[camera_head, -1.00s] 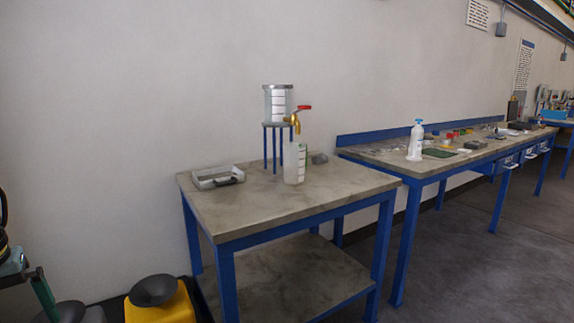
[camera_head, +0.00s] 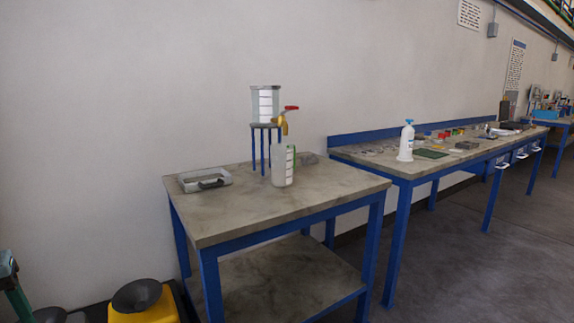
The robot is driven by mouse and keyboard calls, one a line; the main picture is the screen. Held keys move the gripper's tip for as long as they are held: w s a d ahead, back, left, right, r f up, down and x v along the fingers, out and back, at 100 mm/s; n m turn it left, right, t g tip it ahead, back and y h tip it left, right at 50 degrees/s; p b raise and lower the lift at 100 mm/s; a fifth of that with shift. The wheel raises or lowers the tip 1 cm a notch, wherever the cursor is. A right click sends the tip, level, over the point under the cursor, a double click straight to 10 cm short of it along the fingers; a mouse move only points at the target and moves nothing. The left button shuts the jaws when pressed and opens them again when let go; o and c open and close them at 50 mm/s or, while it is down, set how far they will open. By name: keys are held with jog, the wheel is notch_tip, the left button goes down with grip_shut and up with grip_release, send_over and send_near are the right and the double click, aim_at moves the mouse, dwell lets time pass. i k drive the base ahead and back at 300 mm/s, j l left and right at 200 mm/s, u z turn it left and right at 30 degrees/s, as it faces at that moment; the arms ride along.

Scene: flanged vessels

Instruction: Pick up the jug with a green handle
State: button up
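The jug (camera_head: 282,167) is a clear container with white markings and a strip of green, seemingly its handle, along its right side. It stands upright on the near workbench (camera_head: 230,220), below and in front of a brass tap with a red lever (camera_head: 284,119). The tap is on a metal-and-clear vessel (camera_head: 264,105) raised on a blue-legged stand (camera_head: 262,148). My gripper is not in view.
A grey tray with a dark handle (camera_head: 205,179) lies left of the jug, and a grey block (camera_head: 308,158) behind it to the right. A longer bench (camera_head: 400,165) with a white bottle (camera_head: 406,142) stands to the right. A yellow container (camera_head: 145,306) is on the floor at lower left. The bench front is clear.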

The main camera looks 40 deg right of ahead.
aim_at(282, 155)
jog(key=l+u, duration=0.1)
jog(key=l, duration=0.3)
jog(key=k+l+u, duration=0.1)
jog(key=l, duration=0.3)
jog(key=k+l+u, duration=0.15)
jog(key=l, duration=0.25)
jog(key=k+l+u, duration=0.1)
jog(key=l, duration=0.3)
jog(key=k+l+u, duration=0.1)
jog(key=l, duration=0.3)
jog(key=k+l+u, duration=0.1)
jog(key=k+l, duration=0.15)
jog(key=k+l+u, duration=0.25)
jog(key=l, duration=0.4)
jog(key=k+l+u, duration=0.25)
jog(key=l, duration=0.3)
jog(key=k+l+u, duration=0.2)
jog(key=k+l, duration=0.2)
jog(key=l, duration=0.15)
jog(key=k+l+u, duration=0.25)
jog(key=k+l, duration=0.15)
jog(key=l, duration=0.4)
jog(key=k+l, duration=0.1)
jog(key=l, duration=0.3)
jog(key=u, duration=0.05)
